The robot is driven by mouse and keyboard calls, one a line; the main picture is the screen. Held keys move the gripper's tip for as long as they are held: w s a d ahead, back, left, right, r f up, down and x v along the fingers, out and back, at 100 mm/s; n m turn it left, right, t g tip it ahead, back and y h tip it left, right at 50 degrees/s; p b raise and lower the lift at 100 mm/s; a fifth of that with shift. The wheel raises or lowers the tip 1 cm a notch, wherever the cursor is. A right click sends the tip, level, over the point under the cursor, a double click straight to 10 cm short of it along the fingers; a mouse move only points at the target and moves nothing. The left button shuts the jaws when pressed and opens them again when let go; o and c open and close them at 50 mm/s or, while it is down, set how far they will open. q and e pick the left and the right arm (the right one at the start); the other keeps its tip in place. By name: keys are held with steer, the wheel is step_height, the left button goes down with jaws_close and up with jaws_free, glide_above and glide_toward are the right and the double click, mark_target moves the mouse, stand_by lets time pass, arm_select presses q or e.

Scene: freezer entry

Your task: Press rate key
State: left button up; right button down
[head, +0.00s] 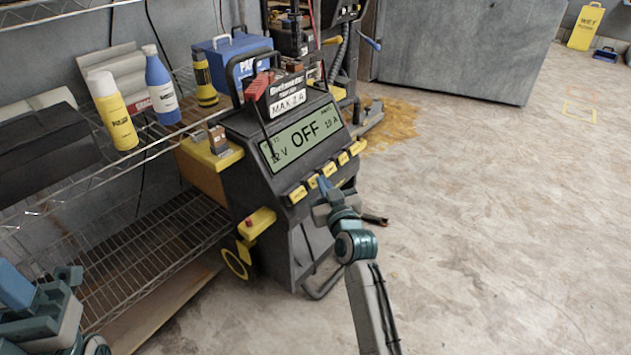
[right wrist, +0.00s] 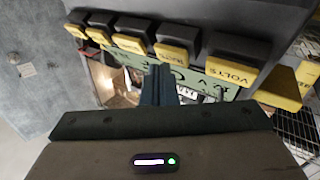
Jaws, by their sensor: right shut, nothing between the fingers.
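The charger (head: 290,140) is a dark grey unit on the floor. Its green display (head: 303,136) reads OFF, with 12 V and 10 A beside it. A row of several yellow keys runs along its lower edge. The rate key (head: 313,182) appears second from the left; in the right wrist view it (right wrist: 175,54) is beside the VOLTS key (right wrist: 231,70). My right gripper (head: 322,184) is shut and empty, its tips close to the rate key. In the right wrist view its fingers (right wrist: 158,84) overlap the panel near that key; contact cannot be told. My left gripper (head: 42,285) is partly visible at lower left.
A wire shelf (head: 150,255) stands left of the charger, with a yellow bottle (head: 113,110) and a blue bottle (head: 161,85) on top. A red clamp (head: 259,86) lies on the charger.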

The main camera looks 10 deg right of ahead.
steer(key=shift+w+a+f, duration=0.25)
steer(key=shift+w, duration=0.05)
stand_by(0.5)
steer(key=shift+s+d+r, duration=0.1)
steer(key=shift+s+d+r+p, duration=0.4)
steer(key=shift+s+p, duration=0.1)
steer(key=shift+p, duration=0.15)
steer(key=s+d+r+p, duration=0.1)
steer(key=p, duration=0.1)
steer(key=s+d+r+p, duration=0.1)
steer(key=s, duration=0.1)
steer(key=shift+s+d+r+p, duration=0.2)
steer(key=shift+d+r+p, duration=0.1)
steer(key=shift+p, duration=0.1)
stand_by(0.3)
stand_by(0.5)
